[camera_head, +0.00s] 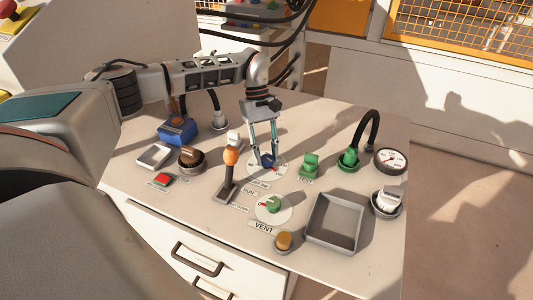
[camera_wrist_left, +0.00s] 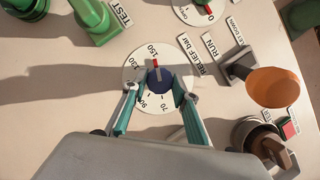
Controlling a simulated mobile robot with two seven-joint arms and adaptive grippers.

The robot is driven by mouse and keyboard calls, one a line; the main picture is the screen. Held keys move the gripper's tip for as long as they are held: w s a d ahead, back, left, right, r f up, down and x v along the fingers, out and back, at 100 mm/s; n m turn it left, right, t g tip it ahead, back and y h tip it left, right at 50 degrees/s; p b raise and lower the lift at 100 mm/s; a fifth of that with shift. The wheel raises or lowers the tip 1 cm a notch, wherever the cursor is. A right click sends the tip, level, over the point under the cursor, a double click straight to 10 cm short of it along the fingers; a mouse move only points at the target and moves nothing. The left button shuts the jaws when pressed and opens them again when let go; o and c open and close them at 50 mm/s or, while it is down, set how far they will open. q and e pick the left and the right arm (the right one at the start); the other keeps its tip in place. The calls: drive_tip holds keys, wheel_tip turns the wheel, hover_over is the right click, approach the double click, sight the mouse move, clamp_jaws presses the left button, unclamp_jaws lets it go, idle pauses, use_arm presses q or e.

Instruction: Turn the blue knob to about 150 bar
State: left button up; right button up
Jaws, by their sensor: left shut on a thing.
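The blue knob (camera_wrist_left: 159,79) sits on a round white dial plate (camera_wrist_left: 135,64) marked 70, 90, 130 and 150, beside a label (camera_wrist_left: 190,54) reading RELIEF bar. A red mark (camera_wrist_left: 155,63) at the knob's edge points at or very near the 150 figure. In the head view the knob (camera_head: 267,161) is low between my fingertips, partly hidden by them. My left gripper (camera_head: 266,155) reaches down from above and is shut on the blue knob, one finger on each side. My right gripper is in neither view.
An orange-topped lever (camera_head: 230,160) stands close left of the knob. A green knob (camera_head: 273,204) on a VENT dial is in front. A green TEST switch (camera_head: 310,163) and a pressure gauge (camera_head: 390,161) are to the right. A grey tray (camera_head: 334,246) lies front right.

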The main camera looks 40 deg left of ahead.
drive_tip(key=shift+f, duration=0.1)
use_arm(q)
drive_tip(key=o, duration=1.1)
drive_tip(key=shift+c, duration=0.2)
drive_tip(key=shift+o, duration=0.2)
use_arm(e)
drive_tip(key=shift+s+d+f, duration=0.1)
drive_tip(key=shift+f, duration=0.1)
use_arm(q)
drive_tip(key=v, duration=1.2)
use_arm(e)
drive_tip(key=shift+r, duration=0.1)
use_arm(q)
drive_tip(key=shift+w, duration=0.1)
